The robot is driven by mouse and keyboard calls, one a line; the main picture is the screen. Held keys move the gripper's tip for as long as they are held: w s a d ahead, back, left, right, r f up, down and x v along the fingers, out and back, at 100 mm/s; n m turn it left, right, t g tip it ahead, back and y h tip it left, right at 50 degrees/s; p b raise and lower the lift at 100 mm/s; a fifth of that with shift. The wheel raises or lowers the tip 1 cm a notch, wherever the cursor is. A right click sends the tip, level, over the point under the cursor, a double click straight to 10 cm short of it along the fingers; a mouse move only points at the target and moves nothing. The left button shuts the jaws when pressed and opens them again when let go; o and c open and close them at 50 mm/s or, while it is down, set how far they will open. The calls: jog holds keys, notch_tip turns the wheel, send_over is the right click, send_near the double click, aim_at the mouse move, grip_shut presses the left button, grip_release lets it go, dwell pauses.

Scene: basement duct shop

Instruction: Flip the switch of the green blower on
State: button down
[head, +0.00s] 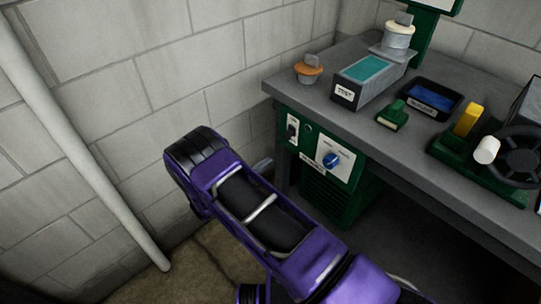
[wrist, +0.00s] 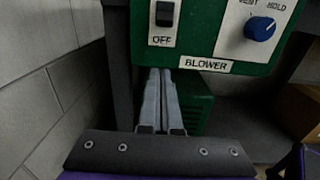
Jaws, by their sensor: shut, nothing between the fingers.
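The green blower (head: 308,131) is a panel box hung under the front of the grey workbench; its sign reads BLOWER in the wrist view (wrist: 206,64). Its black rocker switch (wrist: 165,13) sits on a white plate with OFF below it, cut off by the top edge. The switch also shows, small, in the head view (head: 292,128). I cannot tell which way the rocker is pressed. My gripper (wrist: 160,73) is shut and empty, its fingertips below the switch plate near the box's lower edge. Whether they touch the box is unclear. My arm mostly hides the gripper in the head view.
A blue knob (wrist: 260,28) on a white dial plate is right of the switch. A green louvred housing (head: 325,200) stands under the bench (head: 400,145). A block wall and a white pipe (head: 75,135) are at left. Several tools lie on the bench top.

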aim_at(291, 145)
jog(key=x, duration=0.8)
jog(key=shift+w+d, duration=0.25)
jog(key=shift+d, duration=0.05)
jog(key=r, duration=0.2)
jog(key=shift+s+a+r, duration=0.3)
jog(key=shift+a, duration=0.05)
jog(key=shift+s+a+r, duration=0.2)
jog(key=shift+r, duration=0.45)
jog(key=shift+r+p, duration=0.15)
jog(key=shift+p, duration=0.15)
